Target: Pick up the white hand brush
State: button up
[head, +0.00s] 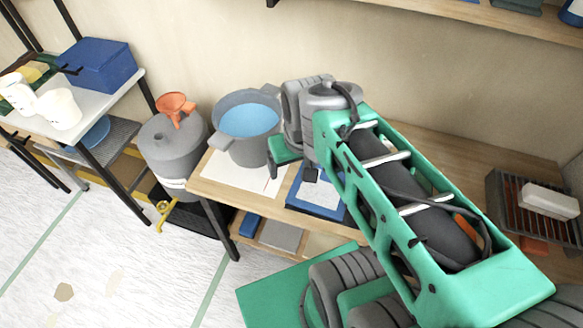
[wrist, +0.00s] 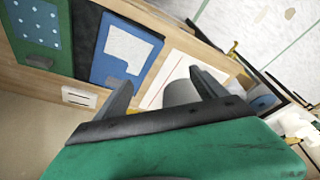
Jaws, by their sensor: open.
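A long white block (head: 548,201) with rounded edges lies on a dark slatted rack (head: 502,212) at the far right of the head view. It looks like the white hand brush, but I cannot make out bristles. My gripper (head: 292,174) is open and empty, well to the left of it, above the bench near the grey pot. In the wrist view my gripper (wrist: 158,80) shows both fingers apart with nothing between them. I do not make out the brush in the wrist view.
The grey pot (head: 247,148) of blue liquid stands on the wooden bench (head: 222,190), beside a blue board (head: 315,200). A grey tank (head: 167,155) with an orange funnel (head: 176,107) stands left. A side table (head: 97,95) holds a blue box (head: 98,66) and white containers.

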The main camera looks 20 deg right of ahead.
aim_at(534, 198)
jog(key=z, duration=2.85)
